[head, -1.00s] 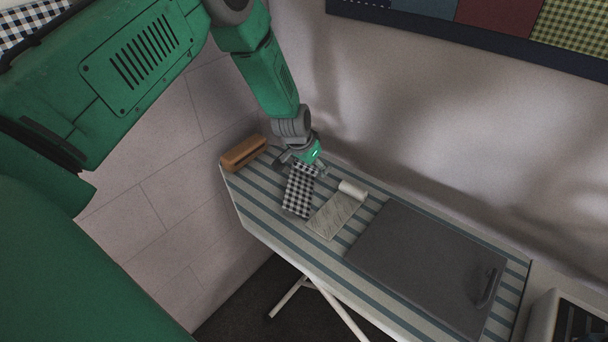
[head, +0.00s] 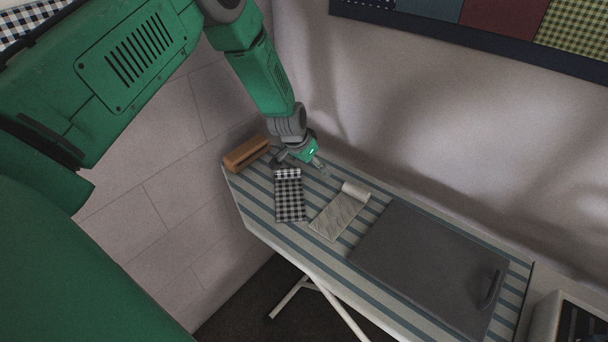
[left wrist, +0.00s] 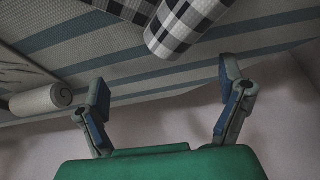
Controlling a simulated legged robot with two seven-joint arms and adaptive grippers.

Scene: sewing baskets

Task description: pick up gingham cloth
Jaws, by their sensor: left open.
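The black-and-white gingham cloth (head: 290,200) lies on the striped ironing board, partly unrolled, with its rolled end at the far side. It also shows at the top of the left wrist view (left wrist: 187,28). My left gripper (head: 302,168) is at the far edge of the board, beside the cloth's rolled end. In the left wrist view, its two fingers (left wrist: 165,84) are spread wide with nothing between them, and the cloth lies beyond the fingertips. My right gripper is in neither view.
A pale, partly unrolled cloth (head: 338,217) lies just right of the gingham; its roll shows in the left wrist view (left wrist: 42,101). A brown block (head: 246,153) sits left on the striped board (head: 262,215). A grey flat panel (head: 425,265) covers the right. The wall (head: 430,130) is close behind.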

